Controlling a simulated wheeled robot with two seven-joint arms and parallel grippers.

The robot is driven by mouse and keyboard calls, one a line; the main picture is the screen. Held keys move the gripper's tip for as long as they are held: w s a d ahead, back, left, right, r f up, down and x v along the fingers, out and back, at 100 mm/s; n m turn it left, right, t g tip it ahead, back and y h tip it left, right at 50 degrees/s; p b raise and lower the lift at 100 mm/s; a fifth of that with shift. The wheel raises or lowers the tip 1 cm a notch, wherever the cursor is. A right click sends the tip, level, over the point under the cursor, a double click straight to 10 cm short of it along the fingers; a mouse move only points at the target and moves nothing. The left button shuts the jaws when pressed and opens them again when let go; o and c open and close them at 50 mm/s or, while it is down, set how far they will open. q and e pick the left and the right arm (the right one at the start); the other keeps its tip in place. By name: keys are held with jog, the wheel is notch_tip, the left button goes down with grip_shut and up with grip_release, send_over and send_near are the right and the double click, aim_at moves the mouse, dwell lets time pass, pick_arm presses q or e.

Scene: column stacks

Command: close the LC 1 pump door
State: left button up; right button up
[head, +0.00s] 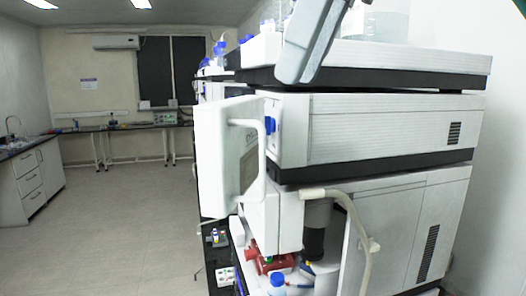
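A tall stack of white instrument modules (390,130) fills the right half, seen from its side. A white door panel (212,150) with a curved, handle-like white bar (262,160) stands out from the front of the upper module. It appears open, with a gap and a blue part (270,125) between it and the body. No label marks it as the LC 1 pump door. No gripper is seen touching the panel. My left gripper is not in view. I cannot make out the fingers of my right gripper.
A grey rounded device (310,40) overhangs the stack's top. Below the panel are a pale hose (345,200), a dark cylinder (316,230), red parts (272,262) and a blue-capped bottle (278,284). The floor (120,220) at left is clear; a white cabinet (35,180) stands beyond.

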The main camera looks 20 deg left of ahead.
jog(key=p, duration=0.3)
send_near(262, 192)
jog(key=a+f, duration=0.3)
jog(key=f, duration=0.2)
jog(key=shift+w+a+f, duration=0.4)
jog(key=shift+w+f, duration=0.05)
jog(key=shift+w, duration=0.1)
grip_shut()
